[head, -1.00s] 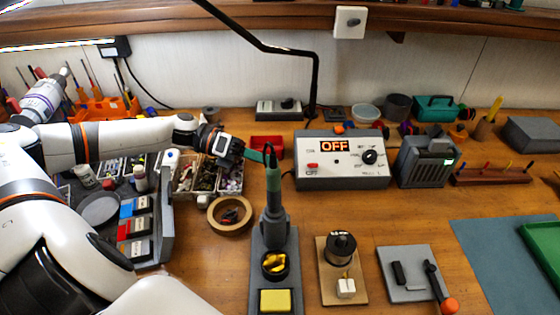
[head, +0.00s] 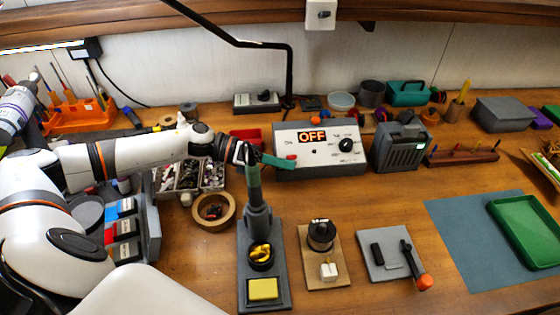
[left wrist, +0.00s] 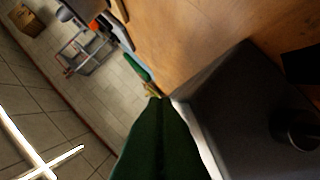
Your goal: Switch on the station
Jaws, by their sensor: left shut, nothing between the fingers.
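The station (head: 345,165) is a grey box with a pale front panel, and its lit display (head: 312,136) reads OFF. A red switch (head: 291,157) sits at the panel's lower left, and a black knob (head: 346,145) sits at the right. My left gripper (head: 294,164) is shut and empty, its green fingers pointing right at the panel's lower left, close by the red switch. I cannot tell whether they touch it. In the left wrist view the shut fingers (left wrist: 158,105) lie beside a dark grey box face. My right gripper is not in view.
A soldering iron (head: 254,186) stands upright in its holder in front of my left gripper. A tape roll (head: 225,219), solder spool stand (head: 333,278) and lever plate (head: 378,268) lie nearby. A grey fan box (head: 400,150) stands right of the station.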

